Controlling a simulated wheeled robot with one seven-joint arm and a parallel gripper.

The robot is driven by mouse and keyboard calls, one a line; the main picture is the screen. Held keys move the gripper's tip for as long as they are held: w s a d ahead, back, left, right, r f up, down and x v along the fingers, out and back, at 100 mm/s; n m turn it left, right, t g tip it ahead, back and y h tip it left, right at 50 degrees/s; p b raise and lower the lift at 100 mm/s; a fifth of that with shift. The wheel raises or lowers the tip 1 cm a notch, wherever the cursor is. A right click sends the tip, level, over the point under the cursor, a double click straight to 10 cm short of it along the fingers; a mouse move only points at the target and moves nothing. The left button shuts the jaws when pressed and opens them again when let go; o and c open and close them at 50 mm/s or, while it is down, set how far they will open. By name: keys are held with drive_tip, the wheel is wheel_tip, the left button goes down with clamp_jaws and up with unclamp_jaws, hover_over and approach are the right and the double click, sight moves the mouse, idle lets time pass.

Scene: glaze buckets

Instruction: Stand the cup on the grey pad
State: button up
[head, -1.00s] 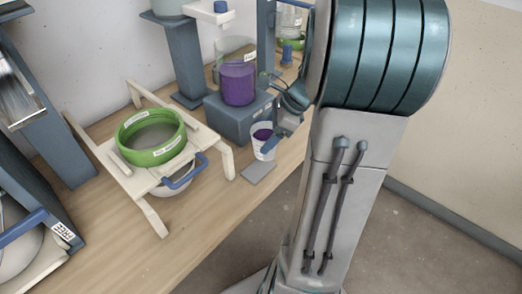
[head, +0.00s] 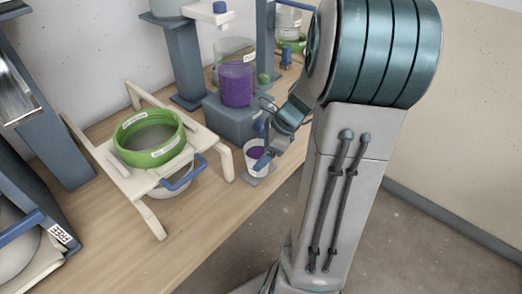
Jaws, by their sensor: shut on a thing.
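The white cup (head: 250,164) holds purple liquid and stands upright in my gripper (head: 262,149). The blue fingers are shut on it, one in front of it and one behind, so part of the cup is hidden. The grey pad (head: 257,182) lies on the wooden bench near its front edge. The cup is over the pad, with its base at or very close to the pad's surface. I cannot tell whether it touches.
A blue-grey block (head: 229,120) with a clear vessel of purple liquid (head: 237,84) stands just behind the cup. A cream stand (head: 192,146) with a green-rimmed sieve (head: 149,137) is to the left. The bench (head: 202,220) is clear at the front.

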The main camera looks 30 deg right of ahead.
drive_tip(key=o, duration=1.2)
drive_tip(key=shift+d+r, duration=0.1)
drive_tip(key=shift+r, duration=0.2)
drive_tip(key=p+v, duration=0.2)
drive_tip(key=v, duration=0.9)
drive_tip(key=s+a+n+h, duration=0.1)
drive_tip(key=s+a+n, duration=0.2)
drive_tip(key=a+n, duration=0.3)
drive_tip(key=s+a+n+h, duration=0.2)
drive_tip(key=a+n, duration=0.3)
drive_tip(key=n, duration=0.5)
drive_tip(key=s+a+f+n+h, duration=0.1)
drive_tip(key=s+a+n+h, duration=0.1)
drive_tip(key=s+a+n, duration=0.2)
drive_tip(key=shift+a+n+g, duration=0.15)
drive_tip(key=shift+a+n, duration=0.5)
drive_tip(key=shift+n, duration=0.35)
drive_tip(key=shift+a+n+g, duration=0.15)
drive_tip(key=shift+a+n, duration=0.55)
drive_tip(key=shift+n, duration=0.3)
